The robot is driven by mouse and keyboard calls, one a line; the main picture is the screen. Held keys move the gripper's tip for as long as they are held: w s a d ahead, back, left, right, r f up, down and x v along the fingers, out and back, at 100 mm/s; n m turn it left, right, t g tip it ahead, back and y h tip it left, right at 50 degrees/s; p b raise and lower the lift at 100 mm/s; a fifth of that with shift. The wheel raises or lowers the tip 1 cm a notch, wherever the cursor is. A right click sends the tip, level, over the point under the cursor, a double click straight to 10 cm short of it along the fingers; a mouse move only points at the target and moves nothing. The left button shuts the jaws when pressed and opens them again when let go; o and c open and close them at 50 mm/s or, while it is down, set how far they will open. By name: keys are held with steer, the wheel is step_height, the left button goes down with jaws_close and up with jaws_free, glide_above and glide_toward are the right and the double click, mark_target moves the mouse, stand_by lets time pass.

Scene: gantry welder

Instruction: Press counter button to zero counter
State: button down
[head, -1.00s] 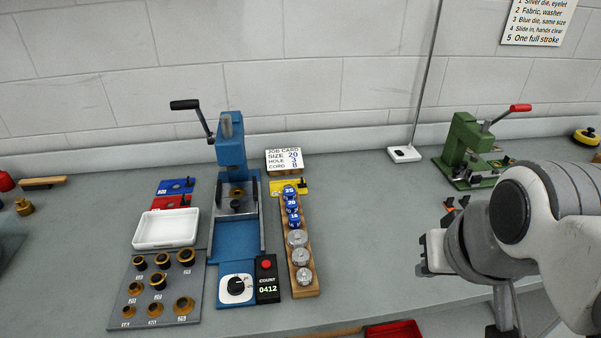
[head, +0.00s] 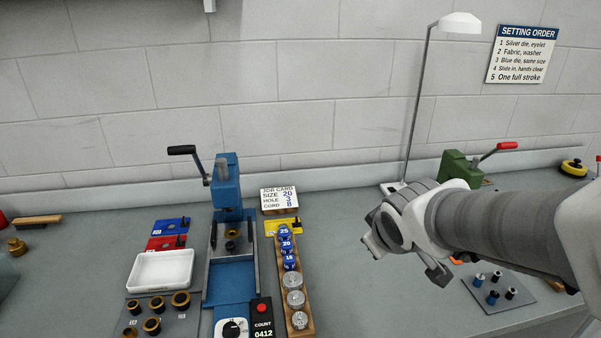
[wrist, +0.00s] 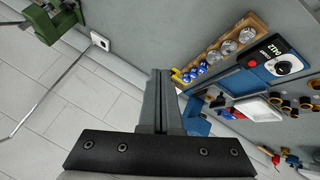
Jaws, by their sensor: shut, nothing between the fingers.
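The counter (head: 263,325) is a small black box at the front right of the blue press, with a red button (head: 261,308) on top and a display reading 0412. In the wrist view the counter (wrist: 277,49) shows at upper right, turned over. My gripper (head: 380,249) is in the air right of the die rack, well apart from the counter. In the wrist view my gripper's fingers (wrist: 161,75) are together with nothing between them.
The blue press (head: 226,185) with its black-handled lever stands behind the counter. The wooden die rack (head: 307,329) is right of the counter. A white tray (head: 160,288) is at left. A lamp pole (head: 414,115) rises behind my arm. Bench between rack and gripper is clear.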

steer(key=w+a+f+n+y+p, duration=0.1)
steer(key=w+a+f+n+y, duration=0.1)
steer(key=w+a+f+n, duration=0.3)
steer(key=n+g+y+p, duration=0.2)
steer(key=n+g+y, duration=0.1)
steer(key=n+y, duration=0.4)
glide_above(262, 309)
step_height(262, 309, down, 8)
steer(key=h, duration=0.1)
steer(key=shift+d+f+n, duration=0.1)
steer(key=shift+d+n, duration=0.2)
steer(key=shift+d, duration=0.15)
steer(key=shift+f, duration=0.1)
step_height(262, 309, down, 9)
steer(key=b, duration=0.7)
steer(key=shift+r+b, duration=0.2)
steer(key=shift+b, duration=0.15)
steer(key=shift+f+b, duration=0.4)
steer(key=shift+f, duration=0.05)
